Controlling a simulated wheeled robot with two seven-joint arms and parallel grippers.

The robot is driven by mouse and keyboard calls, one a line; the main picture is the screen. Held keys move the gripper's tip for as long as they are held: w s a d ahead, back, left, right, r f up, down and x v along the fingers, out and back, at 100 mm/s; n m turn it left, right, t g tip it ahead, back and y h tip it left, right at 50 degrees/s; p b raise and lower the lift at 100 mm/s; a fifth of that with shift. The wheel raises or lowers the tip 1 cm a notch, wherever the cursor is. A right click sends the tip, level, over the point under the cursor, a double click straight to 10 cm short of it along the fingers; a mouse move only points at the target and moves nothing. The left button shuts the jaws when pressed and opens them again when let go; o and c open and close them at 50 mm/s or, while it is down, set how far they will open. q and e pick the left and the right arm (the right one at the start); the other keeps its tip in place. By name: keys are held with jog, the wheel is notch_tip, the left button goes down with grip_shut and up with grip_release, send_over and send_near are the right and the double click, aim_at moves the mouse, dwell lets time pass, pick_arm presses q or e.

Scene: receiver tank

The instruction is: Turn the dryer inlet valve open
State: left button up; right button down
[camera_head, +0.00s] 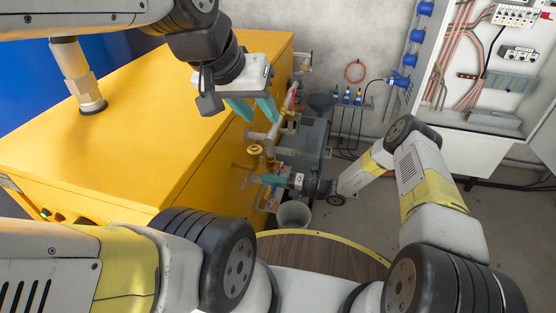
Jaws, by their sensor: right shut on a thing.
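My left gripper (260,116) hangs over the front edge of the yellow cabinet, high in the head view. Its two teal fingers are apart with nothing between them. My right gripper (268,180) reaches in from the right, low at the pipework beside the cabinet. Its teal fingers are shut on a small valve handle, which the fingers largely hide. I cannot read a label that marks it as the dryer inlet valve, nor tell its angle. A brass valve (254,150) with a round top sits just above my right gripper.
The yellow cabinet (140,130) fills the left side. A grey box (312,138) stands behind the pipes. A bucket (293,215) is on the floor below my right gripper. An open electrical cabinet (478,150) is at the right. Cables hang on the concrete wall (330,30).

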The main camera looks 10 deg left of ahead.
jog(key=shift+w+f+n, duration=0.25)
jog(key=shift+f+n, duration=0.3)
jog(key=shift+n, duration=0.35)
jog(key=c, duration=1.4)
grip_release()
jog(key=shift+d, duration=0.1)
jog(key=shift+s+d, duration=0.15)
jog(key=shift+d, duration=3.7)
